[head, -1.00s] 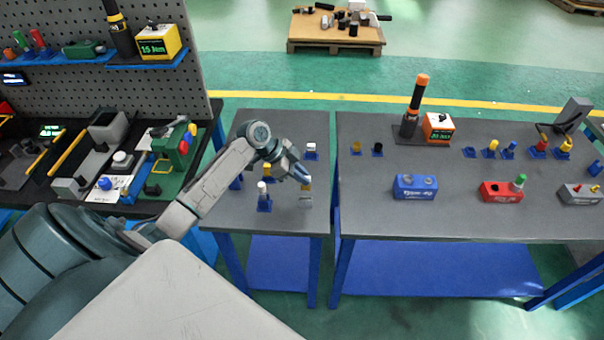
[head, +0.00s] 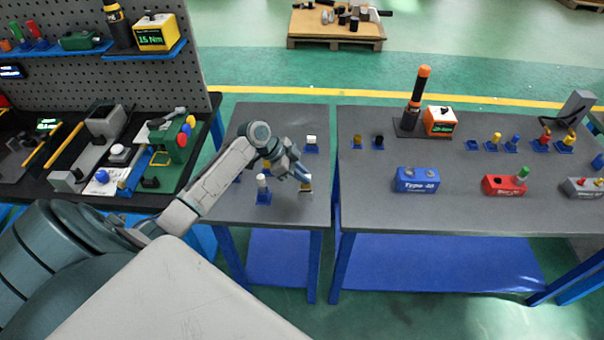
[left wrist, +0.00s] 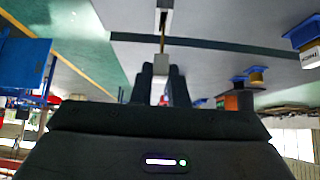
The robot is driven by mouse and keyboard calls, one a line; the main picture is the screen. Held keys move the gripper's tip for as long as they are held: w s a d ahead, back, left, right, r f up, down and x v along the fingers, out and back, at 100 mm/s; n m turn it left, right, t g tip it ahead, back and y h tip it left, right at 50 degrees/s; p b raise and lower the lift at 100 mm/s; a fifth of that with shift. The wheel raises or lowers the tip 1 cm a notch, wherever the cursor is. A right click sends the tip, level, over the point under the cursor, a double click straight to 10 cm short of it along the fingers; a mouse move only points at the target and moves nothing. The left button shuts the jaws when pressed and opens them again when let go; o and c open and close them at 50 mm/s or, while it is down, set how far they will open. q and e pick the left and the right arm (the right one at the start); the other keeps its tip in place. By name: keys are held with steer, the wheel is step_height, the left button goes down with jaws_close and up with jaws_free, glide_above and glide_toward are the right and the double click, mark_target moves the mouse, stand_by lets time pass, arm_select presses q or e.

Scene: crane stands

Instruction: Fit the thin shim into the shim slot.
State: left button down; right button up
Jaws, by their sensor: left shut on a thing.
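My left gripper (head: 303,178) hangs over the front right part of the small grey table. It is shut on a thin brown strip, the thin shim (left wrist: 162,44), which shows edge-on in the left wrist view beyond my dark fingertips (left wrist: 161,84). Pale grey pieces show at both ends of the strip. In the head view only a small gold-brown bit (head: 306,187) shows just under the fingertips. I cannot tell the shim slot apart there, nor whether the shim's end is inside anything. My right gripper is not in view.
A white peg in a blue base (head: 263,198) stands close left of my gripper. A white-topped blue holder (head: 311,147) stands behind it. The larger table to the right bears a blue block (head: 417,180), a red block (head: 504,186) and several small holders. A narrow gap separates the tables.

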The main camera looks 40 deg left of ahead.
mark_target(302, 189)
arm_select(q)
steer(key=shift+f+b, duration=0.3)
steer(key=shift+f, duration=0.15)
steer(key=shift+f+b, duration=0.35)
steer(key=shift+f, duration=0.1)
steer(key=shift+f+b, duration=0.35)
steer(key=shift+f, duration=0.1)
steer(key=shift+f+b, duration=0.55)
steer(key=shift+f, duration=0.2)
steer(key=c, duration=1.3)
jaws_free()
steer(key=shift+c, duration=0.2)
steer(key=p+v, duration=0.3)
steer(key=v, duration=0.2)
